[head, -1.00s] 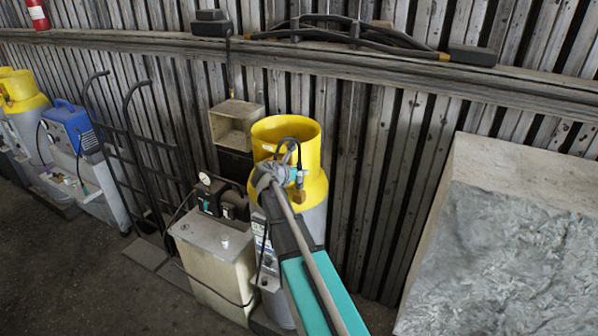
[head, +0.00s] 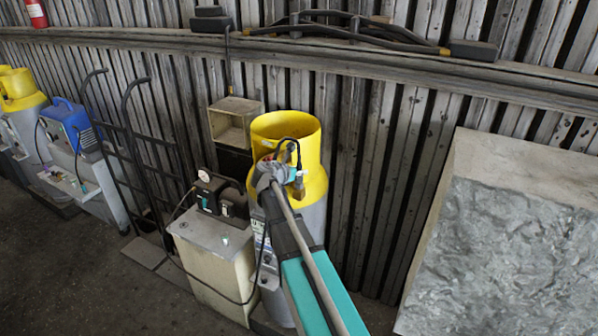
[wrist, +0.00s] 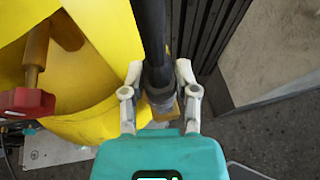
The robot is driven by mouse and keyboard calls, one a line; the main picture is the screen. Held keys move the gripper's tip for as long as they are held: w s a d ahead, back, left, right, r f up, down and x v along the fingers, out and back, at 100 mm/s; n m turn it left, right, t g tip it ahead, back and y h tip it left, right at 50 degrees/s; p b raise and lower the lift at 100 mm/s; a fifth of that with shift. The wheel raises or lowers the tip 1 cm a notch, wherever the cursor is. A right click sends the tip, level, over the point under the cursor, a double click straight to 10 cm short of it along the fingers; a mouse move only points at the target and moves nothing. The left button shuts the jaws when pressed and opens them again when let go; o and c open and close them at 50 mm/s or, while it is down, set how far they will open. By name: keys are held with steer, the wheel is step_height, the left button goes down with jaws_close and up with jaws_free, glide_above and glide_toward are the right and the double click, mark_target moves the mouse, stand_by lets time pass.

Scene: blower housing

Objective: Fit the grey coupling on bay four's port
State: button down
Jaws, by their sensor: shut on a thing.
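My gripper (wrist: 159,80) is shut on the grey coupling (wrist: 160,97) at the end of a black hose (wrist: 154,35); one pale finger lies on each side. A brass-coloured piece shows just past the coupling; I cannot tell if they touch. A yellow-topped cylinder (wrist: 95,60) is close on the left in the wrist view, with a brass valve (wrist: 34,48) and a red handle (wrist: 28,101) inside its collar. In the head view my gripper (head: 278,175) is at the front of the yellow collar (head: 285,128), and the hose loops above it. My arm hides part of the cylinder.
A cream cabinet (head: 213,262) with a gauge unit (head: 213,195) stands left of the cylinder. A black hand truck (head: 135,150) and a blue machine (head: 72,130) stand farther left. A large stone-topped box (head: 520,250) is at right. Slatted wall behind.

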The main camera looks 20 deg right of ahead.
steer(key=shift+f, duration=0.25)
steer(key=shift+c, duration=1.4)
jaws_free()
steer(key=shift+r, duration=0.25)
